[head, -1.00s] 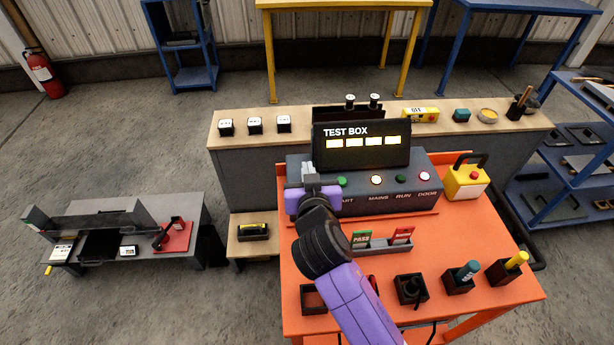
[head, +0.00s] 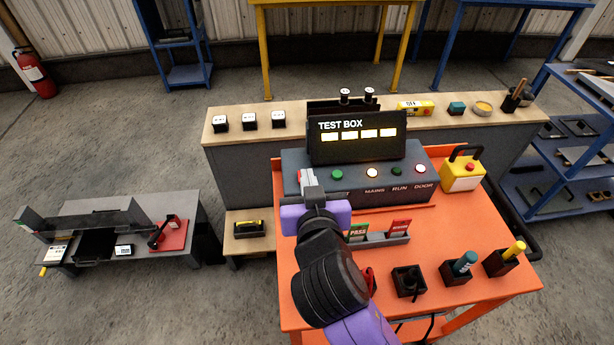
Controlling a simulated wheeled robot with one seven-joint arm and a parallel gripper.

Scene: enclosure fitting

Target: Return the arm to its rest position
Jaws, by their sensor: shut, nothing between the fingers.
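My gripper (head: 311,194) is in front of the left end of the test box (head: 352,174), over the orange table (head: 430,230). Its grey fingers are together and hold nothing. A red-and-white switch (head: 305,177) on the box shows just beyond the fingertips; I cannot tell whether they touch it. My purple and black arm reaches in from the lower edge and hides the front left part of the table. The box's display shows four-block style yellow marks, and its lamps are green, yellow, dark green and whitish.
Green and red cards (head: 399,229) stand in a grey holder right of my wrist. Black tool holders (head: 408,281) line the table's front. A wooden bench (head: 290,125) runs behind. A grey side table (head: 180,205) stands left.

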